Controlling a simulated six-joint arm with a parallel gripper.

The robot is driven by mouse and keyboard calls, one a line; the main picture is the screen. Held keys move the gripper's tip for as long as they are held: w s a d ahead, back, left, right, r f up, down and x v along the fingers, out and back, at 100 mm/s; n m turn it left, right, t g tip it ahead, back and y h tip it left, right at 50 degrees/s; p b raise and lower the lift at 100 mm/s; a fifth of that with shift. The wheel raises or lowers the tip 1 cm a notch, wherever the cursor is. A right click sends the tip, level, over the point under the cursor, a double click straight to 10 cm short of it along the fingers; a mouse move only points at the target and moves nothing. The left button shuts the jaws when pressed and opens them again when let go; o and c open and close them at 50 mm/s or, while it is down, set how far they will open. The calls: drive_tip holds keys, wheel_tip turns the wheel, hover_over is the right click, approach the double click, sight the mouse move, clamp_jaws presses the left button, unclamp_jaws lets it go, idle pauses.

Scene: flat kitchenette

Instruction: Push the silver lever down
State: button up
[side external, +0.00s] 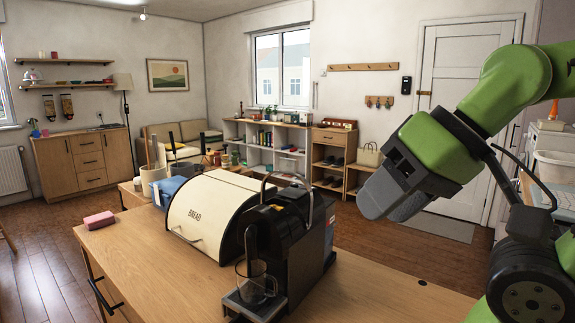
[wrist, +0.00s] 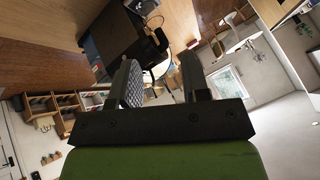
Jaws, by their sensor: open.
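The black coffee machine (side external: 285,240) stands on the wooden counter, beside the bread box. Its silver lever (side external: 288,176) is a thin curved bar that arches above the machine's top, in a raised position. A clear glass cup (side external: 256,284) stands on the machine's drip tray under the spout. My gripper (side external: 389,204) is open and empty, in the air to the right of the machine and apart from the lever. In the wrist view, the gripper's two fingers (wrist: 160,82) are spread apart. The coffee machine (wrist: 112,32) shows tilted beyond them, at upper left.
A cream bread box (side external: 205,215) stands close to the machine's left side. A pink sponge (side external: 98,220) lies near the counter's left edge. Jars with utensils (side external: 153,176) stand behind the box. The counter (side external: 390,295) right of the machine is mostly clear.

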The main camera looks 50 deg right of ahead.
drive_tip(key=shift+w+r, duration=0.1)
drive_tip(key=shift+c, duration=0.8)
drive_tip(key=w+d+r+n+g, duration=0.1)
drive_tip(key=w+d+r+n, duration=0.1)
drive_tip(key=w+d+r, duration=0.4)
drive_tip(key=w+d+r+n+g, duration=0.1)
drive_tip(key=w+d+r, duration=0.15)
drive_tip(key=w, duration=0.65)
drive_tip(key=w+d+n, duration=0.2)
drive_tip(key=w+d, duration=0.4)
drive_tip(key=shift+g+h, duration=0.3)
drive_tip(key=shift+g, duration=0.1)
drive_tip(key=x, duration=0.9)
drive_tip(key=shift+d+f, duration=0.15)
drive_tip(key=shift+f, duration=0.25)
clamp_jaws()
